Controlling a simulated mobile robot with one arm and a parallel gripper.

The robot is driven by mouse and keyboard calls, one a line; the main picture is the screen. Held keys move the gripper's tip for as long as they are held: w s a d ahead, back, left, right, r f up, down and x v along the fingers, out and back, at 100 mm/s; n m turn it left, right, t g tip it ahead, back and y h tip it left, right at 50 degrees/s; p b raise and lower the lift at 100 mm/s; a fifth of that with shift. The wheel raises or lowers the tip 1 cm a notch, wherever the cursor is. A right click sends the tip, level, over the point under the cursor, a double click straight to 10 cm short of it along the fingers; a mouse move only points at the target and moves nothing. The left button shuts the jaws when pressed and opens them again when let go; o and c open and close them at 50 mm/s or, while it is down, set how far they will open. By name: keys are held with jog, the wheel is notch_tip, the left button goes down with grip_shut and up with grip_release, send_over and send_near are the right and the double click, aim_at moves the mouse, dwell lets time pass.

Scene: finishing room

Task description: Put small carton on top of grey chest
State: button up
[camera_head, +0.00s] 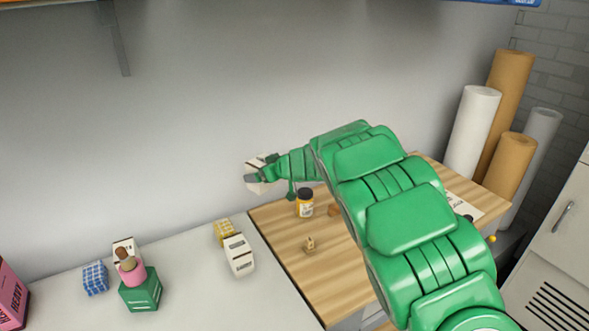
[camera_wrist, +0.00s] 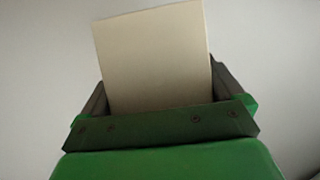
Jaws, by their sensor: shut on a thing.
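My gripper (camera_head: 257,177) is shut on a small pale carton (camera_head: 254,163), held up in front of the wall, above and behind the surfaces. In the wrist view the carton (camera_wrist: 155,55) shows a plain cream face standing up between the two dark jaws (camera_wrist: 160,110). Its lower end is hidden by the gripper. I cannot tell for sure which thing is the grey chest. A pale grey flat top (camera_head: 195,300) lies at the lower left, and a pale grey cabinet (camera_head: 570,190) with a handle and vent slots stands at the right edge.
The wooden top (camera_head: 285,245) carries a dark-lidded jar (camera_head: 304,204) and a small wooden piece (camera_head: 309,245). Rolls (camera_head: 473,130) stand behind right.

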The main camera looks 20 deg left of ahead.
jog(key=s+a+f+n+g, duration=0.4)
jog(key=s+a+n+g, duration=0.1)
jog(key=s+a, duration=0.75)
jog(key=s+a+f+n+g, duration=0.4)
jog(key=s+a+f+g, duration=0.1)
jog(key=s+a, duration=0.75)
jog(key=shift+n, duration=0.3)
jog(key=shift+w+a+f, duration=0.1)
jog(key=shift+w+f, duration=0.05)
jog(key=shift+f, duration=1.5)
jog(key=shift+w+f, duration=0.15)
jog(key=shift+f, duration=1.45)
jog(key=shift+f, duration=0.55)
jog(key=o, duration=0.9)
